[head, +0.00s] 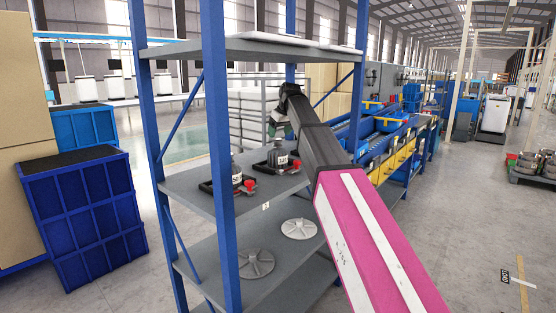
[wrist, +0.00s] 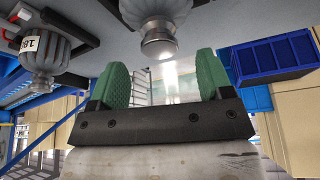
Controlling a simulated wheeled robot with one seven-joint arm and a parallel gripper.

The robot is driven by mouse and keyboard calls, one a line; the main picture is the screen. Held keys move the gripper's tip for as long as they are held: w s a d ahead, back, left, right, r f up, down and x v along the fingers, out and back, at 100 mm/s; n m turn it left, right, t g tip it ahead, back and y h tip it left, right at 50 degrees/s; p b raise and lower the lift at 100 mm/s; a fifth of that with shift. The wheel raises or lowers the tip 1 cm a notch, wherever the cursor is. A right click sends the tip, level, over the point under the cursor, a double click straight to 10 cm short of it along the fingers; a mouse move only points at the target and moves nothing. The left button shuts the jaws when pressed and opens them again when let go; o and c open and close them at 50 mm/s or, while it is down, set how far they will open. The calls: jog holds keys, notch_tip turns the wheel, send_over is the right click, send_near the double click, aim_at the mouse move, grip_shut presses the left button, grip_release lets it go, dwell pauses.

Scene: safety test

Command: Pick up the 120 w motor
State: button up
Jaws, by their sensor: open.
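Two dark grey motors with white labels stand on the rack's upper-middle shelf. In the head view one motor (head: 237,174) is at left and the other motor (head: 278,156) is further right. Their labels are too small to read surely. My gripper (head: 281,132) is above and close to the right motor. In the wrist view my open gripper (wrist: 161,68) has green fingers apart with nothing between them. One motor's metal end (wrist: 159,44) is just ahead of the gap, its label hidden. Another motor (wrist: 45,55) with a partly readable label is at left.
Each motor sits by a black holder with a red knob (head: 248,186). The blue rack post (head: 216,150) and top shelf (head: 250,49) stand close to my arm. A white disc (head: 299,228) and a grey disc (head: 256,262) lie on the shelf below. Blue crates (head: 85,215) stand at left.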

aim_at(278, 139)
jog(key=x, duration=0.5)
jog(key=shift+s+d+f, duration=0.1)
grip_shut()
